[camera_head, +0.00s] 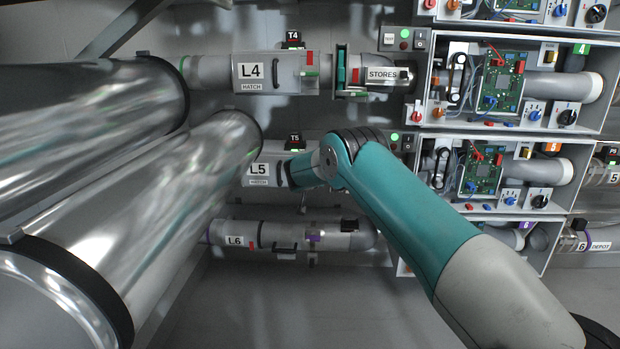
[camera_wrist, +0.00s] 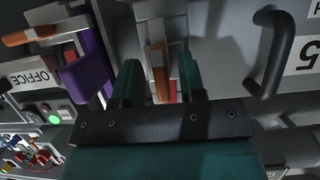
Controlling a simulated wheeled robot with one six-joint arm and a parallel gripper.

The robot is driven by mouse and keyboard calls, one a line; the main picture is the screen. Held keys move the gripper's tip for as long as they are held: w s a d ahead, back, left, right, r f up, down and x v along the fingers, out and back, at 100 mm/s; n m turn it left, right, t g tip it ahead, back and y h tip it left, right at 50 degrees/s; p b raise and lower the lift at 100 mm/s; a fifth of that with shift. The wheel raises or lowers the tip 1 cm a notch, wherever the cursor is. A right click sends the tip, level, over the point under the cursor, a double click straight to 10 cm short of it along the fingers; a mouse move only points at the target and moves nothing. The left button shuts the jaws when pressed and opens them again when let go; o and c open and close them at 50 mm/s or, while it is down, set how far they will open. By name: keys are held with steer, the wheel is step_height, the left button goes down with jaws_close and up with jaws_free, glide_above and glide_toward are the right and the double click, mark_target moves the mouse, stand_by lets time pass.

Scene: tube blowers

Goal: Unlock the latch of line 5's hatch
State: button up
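Line 5's hatch, labelled L5 (camera_head: 258,168), is on the pipe in the middle of the head view; my arm hides its right part and the latch. In the wrist view the hatch's black handle (camera_wrist: 272,52) and part of the "5" label (camera_wrist: 306,57) show at the right. The latch (camera_wrist: 158,62) has an orange-brown lever on a pale plate, with a red patch beside its lower end. My gripper (camera_wrist: 158,75) is open, one teal finger on each side of the lever. I cannot tell whether either finger touches it. The head view does not show the fingers.
A purple band (camera_wrist: 84,76) and another orange lever (camera_wrist: 30,35) lie left of my gripper, near the OFFICE label (camera_wrist: 30,75). Line 4's pipe (camera_head: 285,72) runs above and line 6's pipe (camera_head: 285,236) below. Large metal tubes (camera_head: 180,170) fill the left; control boxes (camera_head: 500,165) stand right.

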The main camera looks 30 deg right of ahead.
steer(key=shift+a+r, duration=0.1)
steer(key=shift+r, duration=0.05)
steer(key=p+v, duration=0.2)
steer(key=v, duration=1.5)
steer(key=shift+s, duration=0.15)
